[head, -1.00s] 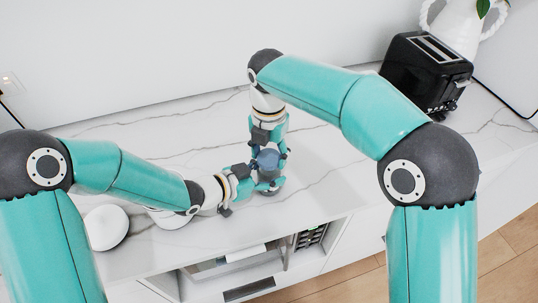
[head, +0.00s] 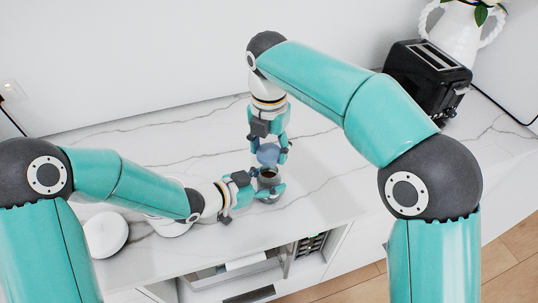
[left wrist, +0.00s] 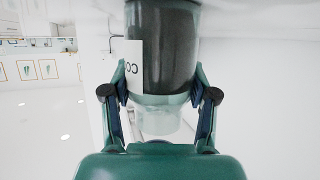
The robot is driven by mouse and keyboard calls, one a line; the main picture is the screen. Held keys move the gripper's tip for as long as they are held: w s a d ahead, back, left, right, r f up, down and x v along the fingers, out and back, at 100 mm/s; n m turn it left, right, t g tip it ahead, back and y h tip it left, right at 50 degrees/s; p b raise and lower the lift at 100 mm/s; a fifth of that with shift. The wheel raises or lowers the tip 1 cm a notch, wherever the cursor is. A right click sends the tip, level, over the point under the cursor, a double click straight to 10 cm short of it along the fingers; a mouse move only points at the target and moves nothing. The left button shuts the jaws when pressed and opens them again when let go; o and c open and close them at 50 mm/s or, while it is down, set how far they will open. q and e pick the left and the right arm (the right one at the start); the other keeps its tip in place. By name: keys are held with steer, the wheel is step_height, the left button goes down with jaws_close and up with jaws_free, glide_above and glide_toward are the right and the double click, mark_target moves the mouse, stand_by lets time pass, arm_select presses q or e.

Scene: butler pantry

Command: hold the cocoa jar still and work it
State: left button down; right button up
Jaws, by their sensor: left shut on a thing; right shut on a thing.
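The cocoa jar (head: 268,174) stands upright on the marble counter (head: 325,175), its open mouth showing brown inside. In the left wrist view the jar (left wrist: 165,50) appears upside down, with dark contents, a white label and a clear empty neck. My left gripper (head: 262,186) is shut around the jar's body; its two fingers (left wrist: 158,95) flank the glass in the wrist view. My right gripper (head: 269,147) points down above the jar, shut on the blue-grey lid (head: 268,154). The lid is off the mouth, with a small gap beneath it.
A black toaster (head: 428,80) and a white vase (head: 456,35) stand at the back right. A white round object (head: 106,234) sits at the left, beside another partly hidden by my left arm. An open cabinet compartment (head: 300,268) lies below the counter's front edge.

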arm_select(q)
steer(key=shift+c, duration=1.2)
jaws_free()
steer(key=shift+a, duration=0.1)
